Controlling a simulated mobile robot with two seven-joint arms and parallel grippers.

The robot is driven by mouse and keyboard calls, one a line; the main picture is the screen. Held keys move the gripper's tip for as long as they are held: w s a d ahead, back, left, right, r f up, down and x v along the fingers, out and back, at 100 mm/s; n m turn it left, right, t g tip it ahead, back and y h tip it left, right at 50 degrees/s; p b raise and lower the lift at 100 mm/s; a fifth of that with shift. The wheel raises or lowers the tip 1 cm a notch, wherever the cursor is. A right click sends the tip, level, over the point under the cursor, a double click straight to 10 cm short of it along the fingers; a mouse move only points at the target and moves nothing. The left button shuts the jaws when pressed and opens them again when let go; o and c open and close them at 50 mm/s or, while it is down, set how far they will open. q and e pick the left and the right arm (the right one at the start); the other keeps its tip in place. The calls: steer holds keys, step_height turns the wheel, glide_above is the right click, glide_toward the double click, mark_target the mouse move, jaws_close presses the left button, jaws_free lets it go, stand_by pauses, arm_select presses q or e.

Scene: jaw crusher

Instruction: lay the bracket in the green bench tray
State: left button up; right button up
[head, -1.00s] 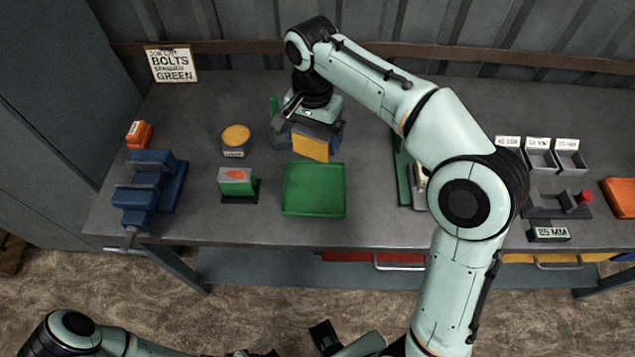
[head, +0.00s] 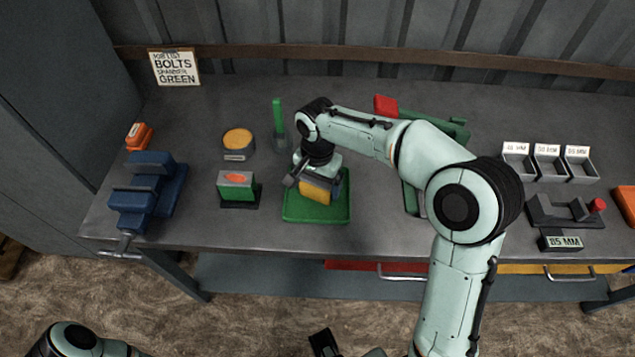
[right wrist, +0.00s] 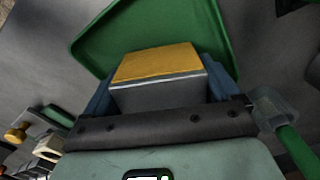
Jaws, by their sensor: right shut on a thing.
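The bracket (head: 315,192) is a block with a yellow-orange face and grey sides. My right gripper (head: 320,182) is shut on it, over the green bench tray (head: 318,215). In the right wrist view the bracket (right wrist: 158,65) sits between the blue fingers (right wrist: 165,95), with the tray (right wrist: 190,25) just beyond it. The bracket is within the tray's outline in the head view. I cannot tell whether it touches the tray floor. The gripper and wrist hide the tray's back part.
Left of the tray are a green-and-grey block with an orange mark (head: 237,188), a round orange-topped item (head: 237,141) and a blue vise (head: 148,192). A green-handled tool (head: 278,120) stands behind. Labelled grey bins (head: 548,163) are at the right. Bench between vise and block is clear.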

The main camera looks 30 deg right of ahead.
steer(key=shift+r, duration=0.1)
steer(key=o, duration=1.3)
steer(key=shift+f, duration=0.2)
step_height(320, 180, up, 12)
steer(key=shift+p, duration=1.05)
steer(key=shift+r, duration=0.2)
